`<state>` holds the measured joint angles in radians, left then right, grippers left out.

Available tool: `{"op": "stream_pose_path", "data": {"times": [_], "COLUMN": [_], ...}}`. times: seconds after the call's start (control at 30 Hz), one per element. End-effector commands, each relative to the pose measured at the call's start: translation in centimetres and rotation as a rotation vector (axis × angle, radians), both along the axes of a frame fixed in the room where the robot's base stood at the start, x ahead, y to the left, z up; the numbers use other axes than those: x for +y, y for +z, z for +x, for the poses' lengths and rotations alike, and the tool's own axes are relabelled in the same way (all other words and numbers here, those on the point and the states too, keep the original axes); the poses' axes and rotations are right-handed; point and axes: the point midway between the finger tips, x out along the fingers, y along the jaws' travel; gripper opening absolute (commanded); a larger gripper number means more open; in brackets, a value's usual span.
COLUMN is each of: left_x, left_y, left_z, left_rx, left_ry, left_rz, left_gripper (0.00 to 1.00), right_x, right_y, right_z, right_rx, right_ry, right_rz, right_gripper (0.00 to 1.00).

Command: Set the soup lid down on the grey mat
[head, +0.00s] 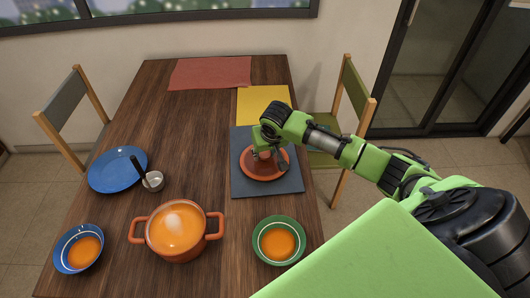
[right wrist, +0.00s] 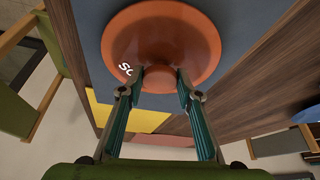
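The soup lid (head: 263,173) is a round orange-red disc with a knob. It is over the grey mat (head: 240,190), level and seemingly resting on it; a small gap beneath cannot be ruled out. My right gripper (head: 265,153) is above the lid, pointing down. In the right wrist view the lid (right wrist: 165,30) shows white lettering, and the fingers (right wrist: 160,76) close in on both sides of its knob, apparently touching it. The mat also shows in the right wrist view (right wrist: 95,55). My left gripper is not in view.
An orange pot of soup (head: 137,229), a green bowl (head: 261,253) and a blue bowl (head: 66,262) stand at the near end. A blue plate (head: 110,172) and a ladle (head: 153,181) lie left. Yellow (head: 262,103) and red (head: 210,72) mats lie farther back. Chairs flank the table.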

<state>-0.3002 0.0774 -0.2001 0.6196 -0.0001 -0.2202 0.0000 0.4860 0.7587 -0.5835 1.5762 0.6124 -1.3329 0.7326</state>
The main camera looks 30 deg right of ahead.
Motion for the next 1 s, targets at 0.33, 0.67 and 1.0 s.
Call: {"op": "stream_pose_path", "data": {"times": [0.33,0.67,1.0], "left_x": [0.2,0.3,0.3], "left_y": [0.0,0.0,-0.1], "left_z": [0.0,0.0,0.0], "left_rx": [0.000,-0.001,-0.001], "left_ry": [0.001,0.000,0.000], "left_rz": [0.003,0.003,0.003], "left_gripper": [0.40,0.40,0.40], "right_x": [0.0,0.3,1.1], "right_y": [0.0,3.2,9.5], "right_z": [0.0,-1.1,-3.6], "right_rx": [0.001,-0.003,-0.002], "right_ry": [0.000,0.002,0.001], "right_rz": [0.000,-0.002,0.000], "right_gripper": [0.49,0.49,0.49]}}
